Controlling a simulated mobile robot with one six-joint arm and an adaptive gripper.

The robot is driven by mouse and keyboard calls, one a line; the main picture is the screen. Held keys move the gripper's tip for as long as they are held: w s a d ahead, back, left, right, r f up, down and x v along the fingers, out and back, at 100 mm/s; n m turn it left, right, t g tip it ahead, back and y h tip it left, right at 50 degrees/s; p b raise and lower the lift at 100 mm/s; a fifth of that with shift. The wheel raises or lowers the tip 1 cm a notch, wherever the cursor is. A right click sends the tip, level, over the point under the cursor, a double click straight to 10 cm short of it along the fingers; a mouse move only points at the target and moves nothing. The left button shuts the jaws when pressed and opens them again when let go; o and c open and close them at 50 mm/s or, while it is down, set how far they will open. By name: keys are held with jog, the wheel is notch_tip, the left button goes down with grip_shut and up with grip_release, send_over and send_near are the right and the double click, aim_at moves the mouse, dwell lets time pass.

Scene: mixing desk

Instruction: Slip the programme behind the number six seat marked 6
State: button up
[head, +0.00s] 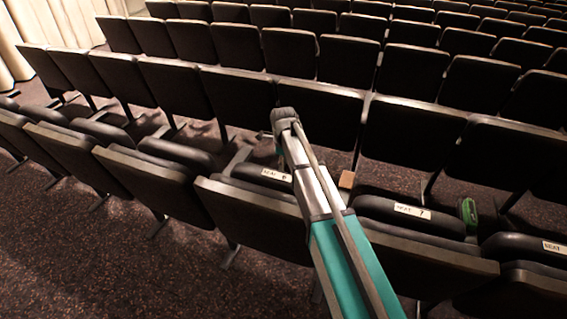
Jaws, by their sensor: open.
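The number six seat (250,202) is in the row nearest the camera, left of my arm. Its white label (277,175) reads "SEAT 6" on the dark cushion. My arm reaches from the bottom right over this row, just right of that label. My gripper (265,135) is at the arm's far end, beyond the seat. Only a small grey part of it shows left of the wrist; it is open, and its fingertips are mostly hidden. I cannot pick out a programme for certain. A small green item (467,212) is at the right end of seat 7.
Seat 7 (425,260), labelled "SEAT 7" (412,212), is right of my arm. A brown wooden armrest end (346,180) is between the two seats. Rows of dark seat backs fill the far side. Bare speckled carpet (130,280) is at the lower left.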

notch_tip(320, 180, up, 6)
jog(key=p, duration=0.5)
jog(key=shift+r+p, duration=0.15)
jog(key=shift+p, duration=0.15)
jog(key=s+d+r+n+p, duration=0.2)
jog(key=s+d+n, duration=0.7)
jog(key=s+n, duration=0.2)
jog(key=s+d+r+n+p, duration=0.1)
jog(key=s+d+r+n, duration=0.1)
jog(key=s+d+n, duration=0.7)
jog(key=s+n, duration=0.2)
jog(key=s, duration=0.2)
jog(key=shift+p, duration=0.4)
jog(key=shift+s, duration=0.1)
dwell(1.3)
